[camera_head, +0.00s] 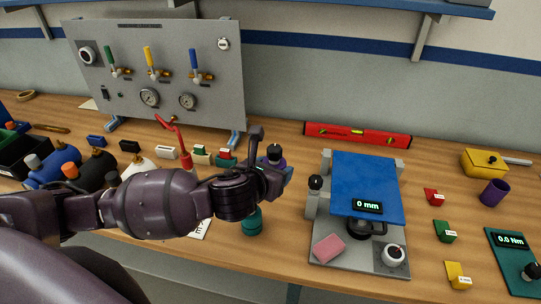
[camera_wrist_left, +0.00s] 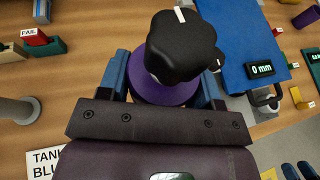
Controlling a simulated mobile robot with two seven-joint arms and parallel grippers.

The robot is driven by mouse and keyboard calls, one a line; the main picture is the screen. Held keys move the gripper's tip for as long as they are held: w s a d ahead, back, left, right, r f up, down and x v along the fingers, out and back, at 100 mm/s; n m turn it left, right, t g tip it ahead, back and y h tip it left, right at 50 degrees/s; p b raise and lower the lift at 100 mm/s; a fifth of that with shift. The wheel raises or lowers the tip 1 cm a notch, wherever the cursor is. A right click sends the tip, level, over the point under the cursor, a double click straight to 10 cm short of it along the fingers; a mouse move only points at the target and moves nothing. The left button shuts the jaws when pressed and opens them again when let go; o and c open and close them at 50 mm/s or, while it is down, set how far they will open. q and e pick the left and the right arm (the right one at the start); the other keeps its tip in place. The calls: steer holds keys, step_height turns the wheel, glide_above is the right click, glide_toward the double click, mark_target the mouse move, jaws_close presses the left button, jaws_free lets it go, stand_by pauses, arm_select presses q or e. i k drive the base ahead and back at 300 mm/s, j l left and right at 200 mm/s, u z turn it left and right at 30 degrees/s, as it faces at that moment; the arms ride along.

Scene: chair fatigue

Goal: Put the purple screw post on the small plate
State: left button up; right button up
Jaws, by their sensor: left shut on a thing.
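The purple screw post has a black lobed knob with a white mark (camera_wrist_left: 180,45) over a round purple base (camera_wrist_left: 160,92). My left gripper (camera_wrist_left: 162,88) is shut on the base, one blue finger on each side. In the head view the post (camera_head: 274,155) is at the tip of my left gripper (camera_head: 281,170), above the table and left of the grey test fixture (camera_head: 330,262). The wrist hides part of the base. A teal plate (camera_head: 503,262) with a 0.0 Nm display lies at the right edge; I cannot tell whether it is the small plate.
A teal cylinder (camera_head: 252,222) stands below my left gripper. The fixture carries a blue panel (camera_head: 365,180), a 0 mm display and a pink block (camera_head: 328,248). A red level (camera_head: 357,135) lies behind. A purple cup (camera_head: 495,193) and small coloured blocks are right. A gauge panel (camera_head: 160,75) stands back left.

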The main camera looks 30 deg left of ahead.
mark_target(365, 175)
steer(key=k+l, duration=0.15)
steer(key=l, duration=0.95)
steer(key=i+l, duration=0.2)
steer(key=i, duration=0.15)
steer(key=i+l, duration=0.2)
steer(key=i, duration=0.15)
